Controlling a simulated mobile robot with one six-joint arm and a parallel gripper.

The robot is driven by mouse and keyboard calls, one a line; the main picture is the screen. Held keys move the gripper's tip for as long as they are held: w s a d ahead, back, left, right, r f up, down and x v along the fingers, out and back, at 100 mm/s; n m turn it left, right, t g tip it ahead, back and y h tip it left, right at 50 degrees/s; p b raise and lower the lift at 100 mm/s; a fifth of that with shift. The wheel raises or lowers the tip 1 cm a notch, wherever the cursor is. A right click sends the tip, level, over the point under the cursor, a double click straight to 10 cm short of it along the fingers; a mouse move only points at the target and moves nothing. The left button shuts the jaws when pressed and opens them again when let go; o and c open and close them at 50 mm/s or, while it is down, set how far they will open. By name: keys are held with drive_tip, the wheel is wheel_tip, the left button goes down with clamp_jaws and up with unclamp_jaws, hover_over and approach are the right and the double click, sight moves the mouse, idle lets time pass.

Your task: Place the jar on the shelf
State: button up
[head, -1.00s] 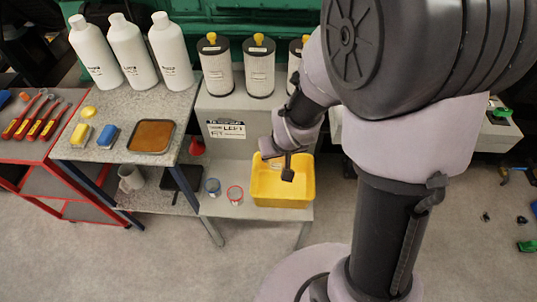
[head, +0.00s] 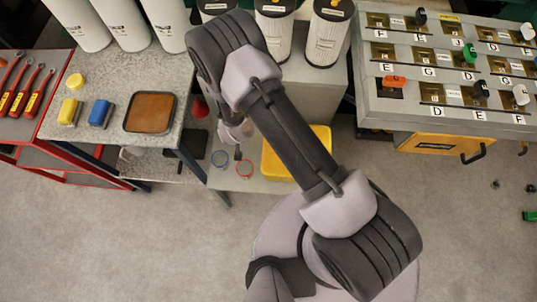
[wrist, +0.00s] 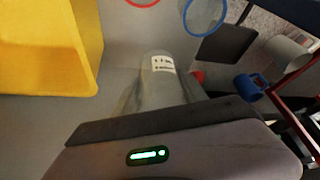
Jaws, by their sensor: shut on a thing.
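My gripper (wrist: 160,97) is shut on a clear jar (wrist: 160,84) with a white printed label, seen from above in the wrist view. In the head view my gripper (head: 238,153) is small and partly covered by my arm; the held jar is hard to make out there. The grey shelf (head: 240,185) lies below it. Two clear jars stand on the shelf: one with a blue rim (head: 220,159) and one with a red rim (head: 244,169). The blue-rimmed jar (wrist: 204,14) and the red rim (wrist: 142,2) also show in the wrist view, ahead of the held jar.
A yellow bin (head: 276,165) stands on the shelf to the right, partly behind my arm; its wall (wrist: 60,50) fills the wrist view's upper left. A blue mug (wrist: 250,87) is at the right. A speckled bench (head: 108,95) and a grey knob panel (head: 450,75) flank the area.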

wheel_tip(320, 180, down, 11)
drive_tip(key=b, duration=0.4)
drive_tip(key=shift+s+a+r, duration=0.1)
drive_tip(key=shift+s+a, duration=0.05)
drive_tip(key=shift+f+b, duration=0.25)
drive_tip(key=shift+b, duration=0.05)
drive_tip(key=o, duration=1.1)
drive_tip(key=shift+r, duration=0.1)
drive_tip(key=shift+c, duration=0.2)
